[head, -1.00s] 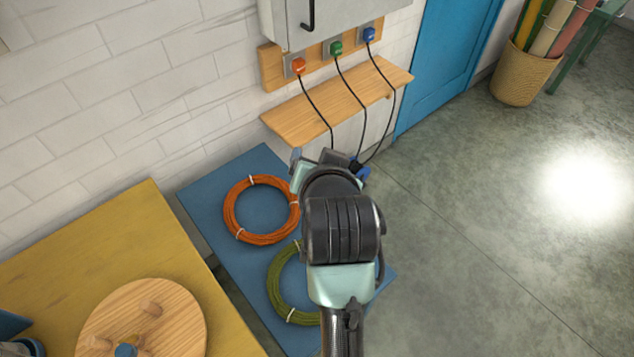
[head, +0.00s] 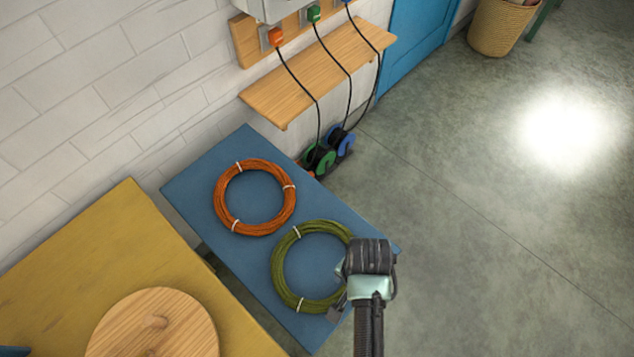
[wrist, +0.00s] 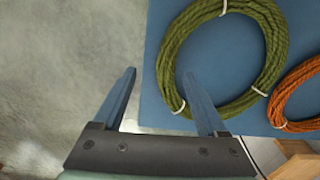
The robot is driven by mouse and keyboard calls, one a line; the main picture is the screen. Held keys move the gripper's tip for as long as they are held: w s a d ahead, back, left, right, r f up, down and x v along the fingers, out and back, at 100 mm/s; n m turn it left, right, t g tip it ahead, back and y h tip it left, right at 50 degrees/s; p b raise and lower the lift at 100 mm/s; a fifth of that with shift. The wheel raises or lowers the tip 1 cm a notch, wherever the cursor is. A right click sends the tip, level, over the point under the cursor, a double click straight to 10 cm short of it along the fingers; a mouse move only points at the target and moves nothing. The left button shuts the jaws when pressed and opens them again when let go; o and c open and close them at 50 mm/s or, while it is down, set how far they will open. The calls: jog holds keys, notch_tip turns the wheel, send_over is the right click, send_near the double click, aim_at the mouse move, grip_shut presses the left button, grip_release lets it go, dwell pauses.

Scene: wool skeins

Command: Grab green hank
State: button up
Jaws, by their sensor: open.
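The green hank (head: 279,268) is a coiled ring with white ties, lying flat on the blue table (head: 195,178). It also shows in the wrist view (wrist: 173,62), at the upper right. My gripper (head: 338,300) is at the right side of the hank in the head view, and the arm hides part of the ring there. In the wrist view my gripper (wrist: 158,78) is open with nothing between its fingers. Its left finger is over the floor and its right finger overlaps the near edge of the hank. I cannot tell its height above the table.
An orange hank (head: 222,205) lies beside the green one, toward the wall. A yellow table (head: 60,270) with a round wooden board (head: 150,335) stands at the left. Green and blue cable reels (head: 319,158) sit on the floor beyond the blue table. The floor at right is clear.

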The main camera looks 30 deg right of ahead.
jog(key=shift+w+d+f, duration=0.1)
jog(key=shift+w+f, duration=0.05)
jog(key=shift+f, duration=1.15)
jog(key=shift+w+d+f, duration=0.1)
jog(key=shift+w+f, duration=0.05)
jog(key=shift+f, duration=1.15)
grip_shut()
